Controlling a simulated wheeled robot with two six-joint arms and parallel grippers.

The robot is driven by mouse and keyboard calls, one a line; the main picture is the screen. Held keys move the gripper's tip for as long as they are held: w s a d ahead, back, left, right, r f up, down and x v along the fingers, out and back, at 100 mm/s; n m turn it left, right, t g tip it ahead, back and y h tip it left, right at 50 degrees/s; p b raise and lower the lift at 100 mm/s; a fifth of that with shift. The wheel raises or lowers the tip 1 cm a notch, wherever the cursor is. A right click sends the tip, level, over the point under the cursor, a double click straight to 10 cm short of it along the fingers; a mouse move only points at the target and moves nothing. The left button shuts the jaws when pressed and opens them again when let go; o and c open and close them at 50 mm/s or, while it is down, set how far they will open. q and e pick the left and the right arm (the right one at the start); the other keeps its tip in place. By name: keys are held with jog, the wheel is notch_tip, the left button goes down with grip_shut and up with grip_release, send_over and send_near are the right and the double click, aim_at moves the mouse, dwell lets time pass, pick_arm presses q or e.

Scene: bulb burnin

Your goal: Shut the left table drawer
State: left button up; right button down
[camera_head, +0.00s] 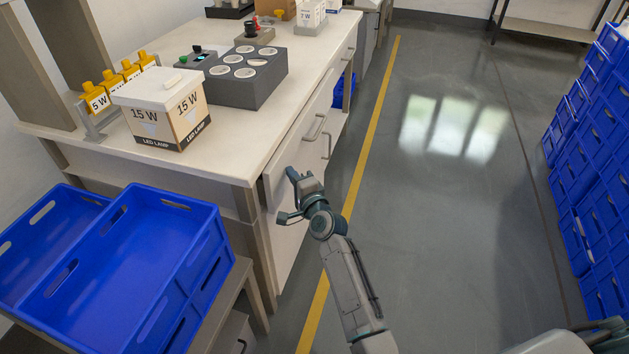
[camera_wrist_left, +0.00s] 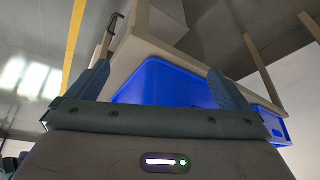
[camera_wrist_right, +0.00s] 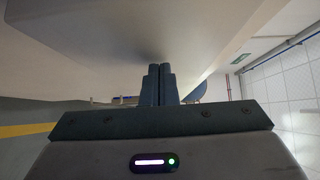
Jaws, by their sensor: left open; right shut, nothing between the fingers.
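The left table drawer (camera_head: 284,160) is in the near end of the white workbench's aisle side, under the tabletop. Its pale front seems to stand a little out past the tabletop edge; how far is hard to tell. A bar handle (camera_head: 315,128) is on it. My right gripper (camera_head: 291,178) is at the near end of this front, fingers shut and empty. In the right wrist view the shut fingers (camera_wrist_right: 158,84) point along a pale surface close by; contact cannot be told. My left gripper (camera_wrist_left: 165,85) shows only in its wrist view, open and empty, with a blue crate beyond.
Blue crates (camera_head: 185,207) stand on a low stand at the near left. A lamp box (camera_head: 165,110) and a grey block with round holes (camera_head: 262,85) are on the workbench (camera_head: 215,167). Stacked blue crates (camera_head: 600,150) line the right. The aisle floor (camera_head: 440,220) between is clear.

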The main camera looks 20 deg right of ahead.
aim_at(283, 173)
jog(key=shift+w+a, duration=0.4)
jog(key=shift+a, duration=0.2)
jog(key=shift+w+a, duration=0.4)
jog(key=shift+a, duration=0.2)
jog(key=shift+r, duration=0.1)
jog(key=shift+a+r, duration=0.1)
jog(key=shift+r, duration=0.05)
